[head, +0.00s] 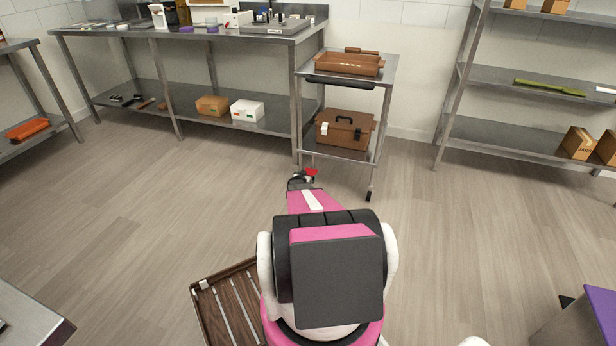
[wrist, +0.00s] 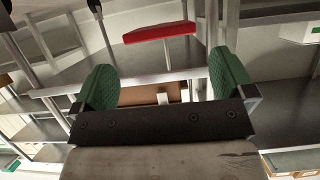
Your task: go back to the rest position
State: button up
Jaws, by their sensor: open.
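My gripper (head: 302,179) shows small in the head view, out in front of my pink and white arm, near the front left leg of a steel trolley. In the wrist view its two green finger pads stand wide apart, with my gripper (wrist: 165,82) open and nothing visible between the pads. A flat red piece (wrist: 160,32) shows beyond the fingertips in the wrist view. A small red patch (head: 311,172) also shows at the gripper in the head view; I cannot tell whether anything touches it.
The trolley (head: 345,82) holds a brown tray (head: 348,64) on top and a brown toolbox (head: 345,130) below. A long steel bench (head: 180,40) stands at the back left, shelves (head: 520,80) at the right. A slatted wooden tray (head: 225,305) lies beside my base. Open floor (head: 480,230) lies right.

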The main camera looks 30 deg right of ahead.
jog(key=shift+v, duration=1.45)
jog(key=shift+r, duration=0.1)
